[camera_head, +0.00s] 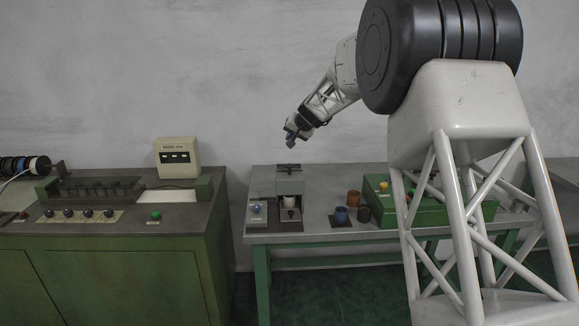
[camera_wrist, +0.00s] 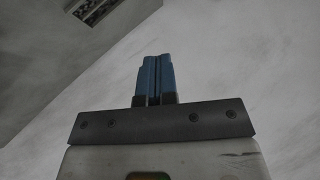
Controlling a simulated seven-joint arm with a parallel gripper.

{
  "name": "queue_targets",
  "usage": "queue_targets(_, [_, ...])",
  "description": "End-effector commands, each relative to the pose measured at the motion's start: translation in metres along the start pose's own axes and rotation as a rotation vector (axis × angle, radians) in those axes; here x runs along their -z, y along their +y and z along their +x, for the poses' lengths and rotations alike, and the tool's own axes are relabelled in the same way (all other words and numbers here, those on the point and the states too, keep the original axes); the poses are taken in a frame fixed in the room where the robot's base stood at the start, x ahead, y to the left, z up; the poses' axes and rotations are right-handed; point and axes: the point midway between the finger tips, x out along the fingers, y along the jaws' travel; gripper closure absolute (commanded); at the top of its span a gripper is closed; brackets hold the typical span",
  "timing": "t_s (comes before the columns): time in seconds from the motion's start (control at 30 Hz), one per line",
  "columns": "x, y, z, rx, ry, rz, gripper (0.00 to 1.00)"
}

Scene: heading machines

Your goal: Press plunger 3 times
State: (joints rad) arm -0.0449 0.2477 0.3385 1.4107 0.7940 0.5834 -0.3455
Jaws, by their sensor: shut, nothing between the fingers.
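A small grey machine (camera_head: 262,183) stands at the left end of the grey table. A dark piece (camera_head: 289,168) sits on its top, which may be the plunger, but I cannot tell for sure.
Small blue (camera_head: 341,215), brown (camera_head: 353,198) and dark (camera_head: 364,214) cups stand to the right of the machine, before a green box (camera_head: 430,212). A green cabinet (camera_head: 120,260) with a green button (camera_head: 155,215) is at left. The air around my gripper is free.

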Motion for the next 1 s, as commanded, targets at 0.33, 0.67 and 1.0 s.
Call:
queue_targets(0.33, [0.006,-0.006,-0.009,-0.001,0.0,0.0,1.0])
queue_targets(0.67, [0.004,-0.004,-0.005,-0.001,0.0,0.0,1.0])
queue_targets(1.0, [-0.009,0.009,0.013,-0.001,-0.001,0.001,1.0])
